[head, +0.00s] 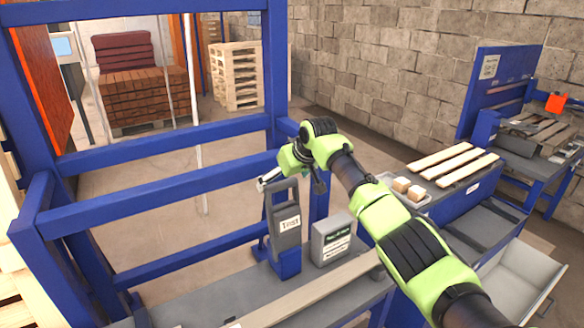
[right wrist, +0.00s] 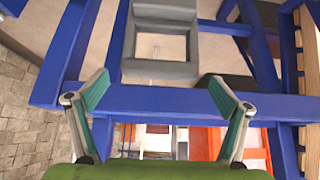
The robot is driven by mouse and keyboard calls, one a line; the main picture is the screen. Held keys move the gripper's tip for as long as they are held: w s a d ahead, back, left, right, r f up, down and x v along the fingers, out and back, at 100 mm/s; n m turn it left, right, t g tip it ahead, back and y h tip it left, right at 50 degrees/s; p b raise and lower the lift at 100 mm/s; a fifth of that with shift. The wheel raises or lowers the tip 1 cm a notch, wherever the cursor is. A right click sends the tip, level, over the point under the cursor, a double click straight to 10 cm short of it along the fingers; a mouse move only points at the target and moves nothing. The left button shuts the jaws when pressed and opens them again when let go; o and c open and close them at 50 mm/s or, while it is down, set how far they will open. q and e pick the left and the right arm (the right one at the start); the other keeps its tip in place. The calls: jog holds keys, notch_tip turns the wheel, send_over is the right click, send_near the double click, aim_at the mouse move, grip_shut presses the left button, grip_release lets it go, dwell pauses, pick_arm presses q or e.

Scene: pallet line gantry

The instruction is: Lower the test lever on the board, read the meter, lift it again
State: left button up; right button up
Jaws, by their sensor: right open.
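The test lever (head: 285,232) is a grey upright frame with a white TEST label, standing on a blue mount in the middle of the head view. Its open grey handle also shows at the top of the right wrist view (right wrist: 161,72), ahead of my fingers. The meter (head: 332,240) is a grey box with a small dark green display just right of the lever; its reading is too small to make out. My right gripper (head: 272,180) is at the lever's top end, open, and its two teal-padded fingers (right wrist: 158,82) are spread wide with nothing held between them. My left gripper is out of view.
Blue gantry beams (head: 170,188) stand left of and behind the lever. A long plank (head: 300,295) lies on the bench in front. A tray with wooden blocks (head: 402,185) and several slats (head: 440,157) are to the right, beyond my right arm.

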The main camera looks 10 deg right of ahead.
jog(key=v, duration=0.8)
jog(key=shift+a, duration=0.1)
